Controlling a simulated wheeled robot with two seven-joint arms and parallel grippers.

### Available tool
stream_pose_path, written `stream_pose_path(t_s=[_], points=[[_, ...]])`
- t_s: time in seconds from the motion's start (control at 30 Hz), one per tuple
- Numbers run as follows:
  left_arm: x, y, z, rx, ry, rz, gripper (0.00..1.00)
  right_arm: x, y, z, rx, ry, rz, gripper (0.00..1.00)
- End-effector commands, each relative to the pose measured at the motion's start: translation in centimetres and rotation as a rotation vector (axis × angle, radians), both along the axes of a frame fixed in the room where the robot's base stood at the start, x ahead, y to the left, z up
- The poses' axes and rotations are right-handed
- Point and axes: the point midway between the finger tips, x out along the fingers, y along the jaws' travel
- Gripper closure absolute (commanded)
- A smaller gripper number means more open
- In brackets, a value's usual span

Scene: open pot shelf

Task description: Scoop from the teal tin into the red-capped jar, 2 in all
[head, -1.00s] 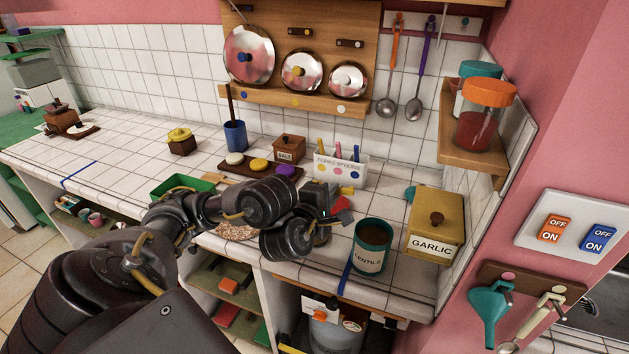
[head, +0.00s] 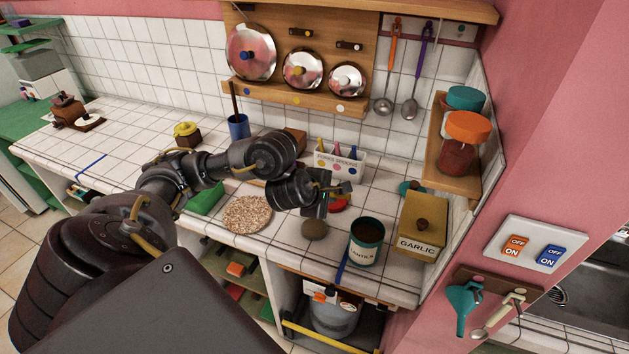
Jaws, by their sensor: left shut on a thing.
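The teal tin (head: 367,253), labelled as lentils, stands open near the counter's front edge, with dark contents inside. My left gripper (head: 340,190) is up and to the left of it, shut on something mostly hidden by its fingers. A small red thing (head: 338,205) shows just below the fingers. I cannot tell whether it is a jar's cap or the held thing. No jar body shows there. A round olive-brown thing (head: 314,229) lies between the gripper and the tin's left side. My right gripper is not in view.
A yellow GARLIC box (head: 422,227) stands right of the tin, a teal object (head: 410,187) behind it. A wall shelf (head: 440,172) holds an orange-capped jar (head: 461,155) and a teal-capped one. A speckled round mat (head: 247,214) and a labelled white holder (head: 341,165) are nearby.

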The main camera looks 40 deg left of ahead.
Motion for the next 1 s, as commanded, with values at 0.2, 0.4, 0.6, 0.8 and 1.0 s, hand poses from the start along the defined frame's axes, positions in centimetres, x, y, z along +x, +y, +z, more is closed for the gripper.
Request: stream_pose_path(t_s=[0.2,0.4,0.6,0.8,1.0], points=[[0.1,0.1,1.0,-0.057,0.165,-0.029,1.0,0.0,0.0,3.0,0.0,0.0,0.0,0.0],[0.1,0.1,1.3,-0.109,0.313,-0.059,1.0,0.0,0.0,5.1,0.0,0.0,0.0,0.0],[0.1,0.1,1.6,-0.16,0.456,-0.086,1.0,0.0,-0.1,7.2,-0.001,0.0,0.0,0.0],[0.3,0.1,1.4,-0.212,0.61,-0.12,1.0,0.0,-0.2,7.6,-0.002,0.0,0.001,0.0],[0.1,0.0,1.6,-0.257,0.736,-0.145,1.0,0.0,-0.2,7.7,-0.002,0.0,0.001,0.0]])
